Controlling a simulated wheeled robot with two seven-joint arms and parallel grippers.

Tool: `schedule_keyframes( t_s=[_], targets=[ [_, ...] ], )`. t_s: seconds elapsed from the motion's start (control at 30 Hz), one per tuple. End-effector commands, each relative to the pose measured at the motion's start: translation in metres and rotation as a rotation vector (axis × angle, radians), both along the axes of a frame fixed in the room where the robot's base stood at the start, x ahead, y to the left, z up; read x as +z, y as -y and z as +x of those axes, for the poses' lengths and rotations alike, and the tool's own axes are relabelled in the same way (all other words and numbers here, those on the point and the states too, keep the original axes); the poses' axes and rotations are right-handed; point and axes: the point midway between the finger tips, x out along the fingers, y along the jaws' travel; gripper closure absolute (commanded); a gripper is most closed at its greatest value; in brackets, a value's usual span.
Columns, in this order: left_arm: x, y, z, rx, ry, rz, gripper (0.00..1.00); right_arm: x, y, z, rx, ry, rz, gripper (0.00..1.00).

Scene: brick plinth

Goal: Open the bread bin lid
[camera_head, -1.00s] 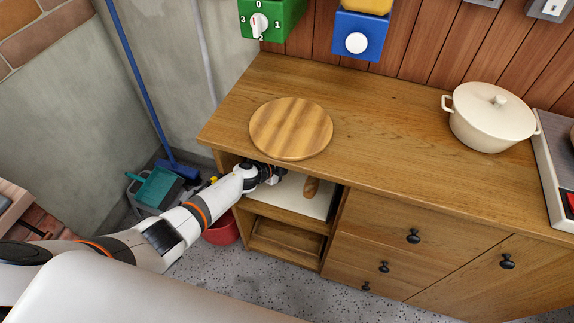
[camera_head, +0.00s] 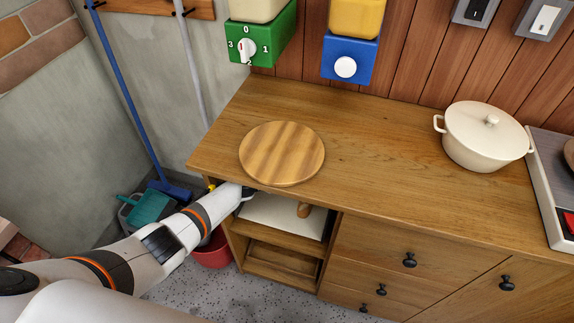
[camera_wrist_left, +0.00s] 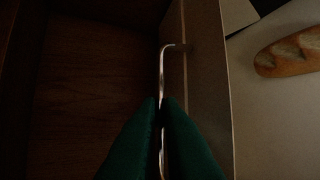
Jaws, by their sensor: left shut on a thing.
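The bread bin shows in the open bay under the worktop as a pale surface (camera_head: 280,213). A bread loaf (camera_head: 304,210) lies on it, partly hidden by the worktop edge. The loaf also shows at the right of the left wrist view (camera_wrist_left: 290,54). There, a pale panel (camera_wrist_left: 203,85), which looks like the lid's front, carries a thin metal bar handle (camera_wrist_left: 163,68). My left gripper (camera_wrist_left: 161,102), with dark green fingers, is shut on this handle. In the head view its fingers are hidden under the worktop's front left corner. My right gripper is not in view.
A round wooden board (camera_head: 282,153) lies on the worktop (camera_head: 380,170) above the bay. A cream pot (camera_head: 484,137) stands at the right. Drawers (camera_head: 400,259) are beside the bay. A red bucket (camera_head: 212,250) and a blue broom (camera_head: 130,100) are near my left arm.

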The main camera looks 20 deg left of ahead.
Motion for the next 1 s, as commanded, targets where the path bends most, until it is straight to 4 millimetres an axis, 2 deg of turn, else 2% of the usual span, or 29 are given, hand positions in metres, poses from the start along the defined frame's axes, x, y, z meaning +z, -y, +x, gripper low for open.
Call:
schedule_keyframes(
  t_s=[0.03, 0.13, 0.17, 0.63, 0.77, 1.0],
  targets=[
    [0.007, 0.002, 0.004, -0.002, 0.011, -0.005, 0.9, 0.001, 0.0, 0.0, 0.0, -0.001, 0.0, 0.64],
    [0.007, 0.002, 0.004, -0.002, 0.011, -0.005, 0.74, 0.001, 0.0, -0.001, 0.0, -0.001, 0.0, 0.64],
    [0.007, 0.002, 0.004, -0.002, 0.01, -0.005, 0.71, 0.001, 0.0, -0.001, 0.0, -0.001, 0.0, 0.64],
    [0.006, -0.001, -0.001, -0.001, 0.006, -0.002, 0.71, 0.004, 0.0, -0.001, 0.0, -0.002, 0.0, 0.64],
    [0.013, -0.009, -0.014, 0.0, 0.005, 0.001, 0.71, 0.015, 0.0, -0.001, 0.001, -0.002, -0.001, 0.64],
    [0.031, -0.029, -0.056, -0.002, 0.002, 0.001, 0.71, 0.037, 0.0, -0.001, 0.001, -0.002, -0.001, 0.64]
  ],
)
